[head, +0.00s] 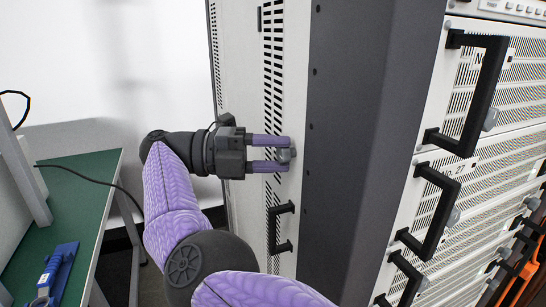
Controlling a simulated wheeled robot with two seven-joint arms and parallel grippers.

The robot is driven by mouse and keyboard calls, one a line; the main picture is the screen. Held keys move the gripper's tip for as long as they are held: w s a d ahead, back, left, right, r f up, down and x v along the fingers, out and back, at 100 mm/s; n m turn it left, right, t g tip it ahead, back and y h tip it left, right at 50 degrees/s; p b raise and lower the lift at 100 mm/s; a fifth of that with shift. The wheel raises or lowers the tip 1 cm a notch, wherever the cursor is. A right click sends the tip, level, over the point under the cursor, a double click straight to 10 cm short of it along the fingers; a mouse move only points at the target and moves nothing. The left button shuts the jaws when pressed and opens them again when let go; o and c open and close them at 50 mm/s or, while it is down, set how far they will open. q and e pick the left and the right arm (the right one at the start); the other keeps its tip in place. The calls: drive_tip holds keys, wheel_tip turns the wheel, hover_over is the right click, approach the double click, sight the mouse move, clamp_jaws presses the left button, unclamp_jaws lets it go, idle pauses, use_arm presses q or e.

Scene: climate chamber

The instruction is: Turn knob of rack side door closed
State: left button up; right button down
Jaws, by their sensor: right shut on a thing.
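The rack side door (291,80) is a pale panel with rows of vent slots, left of the dark rack post. It looks flush with the rack. A small grey knob (284,155) sits near its right edge. My right gripper (284,154) reaches in from the left with its two purple fingers shut on the knob, one above and one below. The fingers hide part of the knob. Its turn angle is hard to read. My left gripper is not in view.
A black door handle (281,228) stands out just below the knob. The rack front at right carries several black handles (435,212). A green-topped bench (75,200) with a blue tool (60,270) and a cable stands at left.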

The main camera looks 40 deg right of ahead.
drive_tip(key=shift+n, duration=0.3)
drive_tip(key=shift+c, duration=1.4)
unclamp_jaws()
